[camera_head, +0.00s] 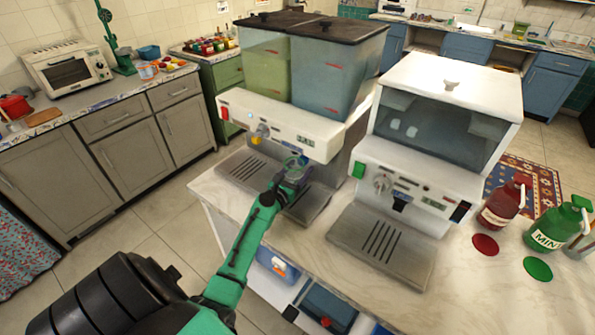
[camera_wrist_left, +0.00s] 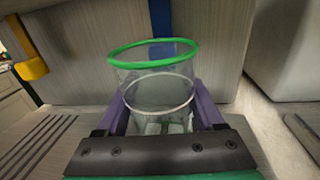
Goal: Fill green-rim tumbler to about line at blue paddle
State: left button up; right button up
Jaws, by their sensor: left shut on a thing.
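The clear tumbler with a green rim (camera_wrist_left: 152,46) is upright between the purple fingers of my left gripper (camera_wrist_left: 160,115). A pale line (camera_wrist_left: 158,78) rings its wall. Whitish block-like shapes show low inside; I cannot make out a liquid level. The blue paddle (camera_wrist_left: 160,18) is just behind the tumbler's rim; contact cannot be told. In the head view, my left gripper (camera_head: 288,182) holds the tumbler (camera_head: 297,165) under the right side of the two-tank dispenser (camera_head: 283,128). Whether its base touches the tray is hidden. My right gripper is out of view.
A yellow paddle (camera_wrist_left: 32,68) is at the left. The dispenser has a greenish tank (camera_head: 263,65) and a blue-grey tank (camera_head: 326,72). An ice machine (camera_head: 420,150) stands to the right. Red (camera_head: 503,203) and green (camera_head: 556,225) bottles stand at the counter's right.

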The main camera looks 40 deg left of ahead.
aim_at(288, 180)
pick_arm(q)
jog(key=shift+w, duration=0.7)
dwell(4.0)
jog(key=shift+s, duration=2.55)
jog(key=s+b, duration=0.1)
jog(key=s, duration=0.8)
jog(key=shift+s+d+f, duration=0.1)
jog(key=shift+s+d, duration=0.05)
jog(key=shift+s, duration=0.4)
